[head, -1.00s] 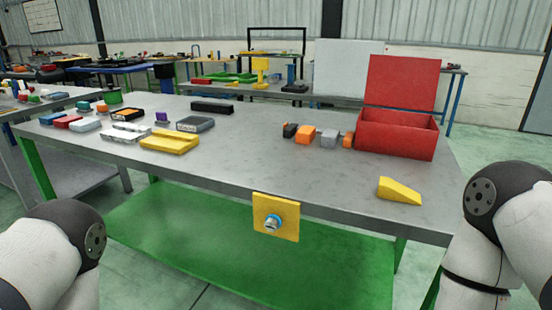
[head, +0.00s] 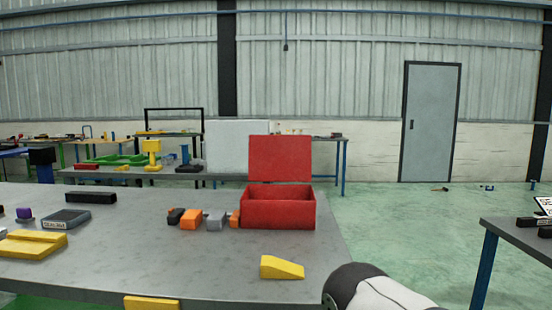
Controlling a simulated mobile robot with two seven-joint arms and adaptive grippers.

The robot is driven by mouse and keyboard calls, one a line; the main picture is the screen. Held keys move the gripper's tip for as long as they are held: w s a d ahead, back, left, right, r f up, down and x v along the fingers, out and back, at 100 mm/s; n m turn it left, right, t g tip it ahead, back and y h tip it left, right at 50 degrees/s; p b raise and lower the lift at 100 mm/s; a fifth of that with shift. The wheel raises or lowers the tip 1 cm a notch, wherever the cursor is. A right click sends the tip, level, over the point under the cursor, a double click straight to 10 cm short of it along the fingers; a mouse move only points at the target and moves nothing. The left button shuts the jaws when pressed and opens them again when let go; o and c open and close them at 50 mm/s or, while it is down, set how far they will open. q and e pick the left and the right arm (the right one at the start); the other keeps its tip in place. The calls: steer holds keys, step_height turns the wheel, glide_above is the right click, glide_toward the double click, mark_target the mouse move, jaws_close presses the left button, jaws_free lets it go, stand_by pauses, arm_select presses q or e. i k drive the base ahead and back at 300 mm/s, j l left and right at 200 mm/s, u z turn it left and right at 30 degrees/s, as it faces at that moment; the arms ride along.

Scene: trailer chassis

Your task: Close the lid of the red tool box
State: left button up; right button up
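The red tool box (head: 278,214) stands on the right part of the grey workbench. Its lid (head: 280,159) is open and stands upright along the box's back edge. The front wall and part of the inside show. Neither of my grippers shows in the head view. Part of my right arm shows at the bottom edge, right of the bench's corner, well apart from the box.
A yellow wedge (head: 281,267) lies in front of the box. Orange, grey and black blocks (head: 191,219) sit left of it, close to its side. The workbench (head: 200,262) has bare room in front. Another table (head: 515,240) stands at right, with open floor between.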

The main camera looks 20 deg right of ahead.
mark_target(284, 158)
steer(key=l+u, duration=0.3)
steer(key=l, duration=0.5)
steer(key=k+l+u, duration=0.1)
steer(key=l+u, duration=0.2)
steer(key=l, duration=0.5)
steer(key=l+u, duration=0.35)
steer(key=l, duration=0.45)
steer(key=l+u, duration=0.3)
steer(key=l, duration=0.5)
steer(key=i+l+u, duration=0.3)
steer(key=l, duration=0.45)
steer(key=l+u, duration=0.25)
steer(key=l, duration=0.5)
steer(key=l+u, duration=0.3)
steer(key=l, duration=0.5)
steer(key=l+u, duration=0.25)
steer(key=l, duration=0.55)
steer(key=k+l+u, duration=0.3)
steer(key=l, duration=0.45)
steer(key=i, duration=0.1)
